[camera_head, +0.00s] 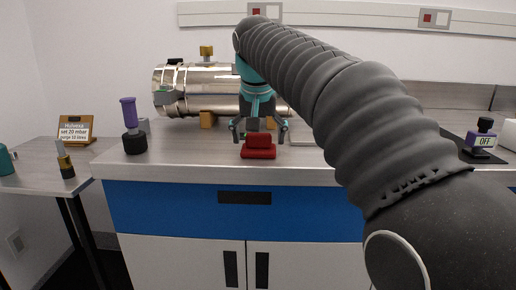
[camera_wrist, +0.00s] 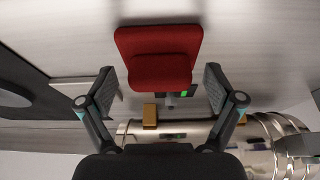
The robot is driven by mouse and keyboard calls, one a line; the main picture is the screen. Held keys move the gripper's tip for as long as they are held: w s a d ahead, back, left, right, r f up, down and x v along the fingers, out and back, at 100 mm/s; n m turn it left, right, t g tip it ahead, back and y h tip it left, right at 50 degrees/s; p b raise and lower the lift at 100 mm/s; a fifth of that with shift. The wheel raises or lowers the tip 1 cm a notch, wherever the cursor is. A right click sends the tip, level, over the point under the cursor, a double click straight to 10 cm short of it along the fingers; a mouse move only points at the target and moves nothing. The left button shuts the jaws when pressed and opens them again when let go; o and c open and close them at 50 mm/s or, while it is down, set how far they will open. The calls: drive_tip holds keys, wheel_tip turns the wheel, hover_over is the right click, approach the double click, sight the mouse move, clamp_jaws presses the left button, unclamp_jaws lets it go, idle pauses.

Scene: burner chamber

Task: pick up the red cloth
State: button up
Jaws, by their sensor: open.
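The red cloth (camera_head: 258,147) is a folded, two-layered pad on the grey counter near its front edge, in front of the metal cylinder. It also shows in the wrist view (camera_wrist: 158,57), upper middle. My gripper (camera_head: 259,136) is above and just behind the cloth, pointing down with its fingers spread. In the wrist view my gripper (camera_wrist: 160,78) has its two fingers apart, one on each side of the cloth's narrower part. No contact with the cloth can be made out.
A shiny metal cylinder (camera_head: 185,90) lies on wooden blocks behind. A purple-topped black knob (camera_head: 130,125) stands left on the counter (camera_head: 180,163). An OFF switch (camera_head: 483,138) sits right. A side table (camera_head: 40,170) holds a sign (camera_head: 76,130).

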drive_tip(key=c, duration=1.2)
drive_tip(key=shift+c, duration=0.2)
drive_tip(key=shift+r, duration=0.1)
drive_tip(key=shift+r, duration=0.45)
wheel_tip(320, 180, up, 3)
drive_tip(key=shift+w+r, duration=0.1)
drive_tip(key=shift+r, duration=0.05)
drive_tip(key=s+d+r, duration=0.1)
drive_tip(key=d+r, duration=0.5)
drive_tip(key=d, duration=0.5)
drive_tip(key=shift+s+d+r, duration=0.3)
drive_tip(key=shift+s+r, duration=0.05)
